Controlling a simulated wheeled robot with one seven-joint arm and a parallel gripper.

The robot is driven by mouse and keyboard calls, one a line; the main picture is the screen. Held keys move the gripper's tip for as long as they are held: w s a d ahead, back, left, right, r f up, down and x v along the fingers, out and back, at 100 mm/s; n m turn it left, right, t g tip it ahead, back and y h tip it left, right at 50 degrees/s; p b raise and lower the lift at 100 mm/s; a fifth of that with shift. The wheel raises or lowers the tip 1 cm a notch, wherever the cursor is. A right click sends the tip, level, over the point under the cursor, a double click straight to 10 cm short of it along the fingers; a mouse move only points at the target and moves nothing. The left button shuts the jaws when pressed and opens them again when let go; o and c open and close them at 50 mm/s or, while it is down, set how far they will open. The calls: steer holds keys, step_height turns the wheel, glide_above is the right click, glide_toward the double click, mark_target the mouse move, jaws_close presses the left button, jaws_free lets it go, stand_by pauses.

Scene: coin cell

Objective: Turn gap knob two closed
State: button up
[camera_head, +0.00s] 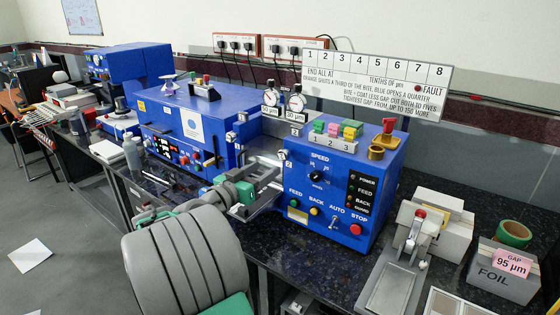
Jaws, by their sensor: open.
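The blue press machine has a left housing (195,115) and a right housing (370,190). A small white label "2" (282,155) is on the left edge of the right housing. I cannot make out gap knob two; it may be hidden behind my gripper near that label. My gripper (272,184) is open in front of the gap between the housings, with its grey fingers close to the right housing's left side. I cannot tell whether they touch anything. Two dial gauges (270,97) (296,102) stand above the gap, with small µm tags below them.
The right housing's front carries a speed knob (317,177), buttons, a toggle and lamps. A long sign (378,83) stands behind. A foil box (505,275) tagged "GAP 95 µm" and a small lever press (408,245) stand at right on the dark bench (335,270).

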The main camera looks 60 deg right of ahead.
mark_target(282, 157)
steer(key=d, duration=0.2)
steer(key=s+d+p, duration=0.1)
steer(key=d, duration=0.2)
steer(key=s+d, duration=0.1)
steer(key=d, duration=0.2)
steer(key=shift+r+p, duration=0.35)
steer(key=shift+w, duration=0.1)
steer(key=shift+c, duration=0.6)
jaws_close()
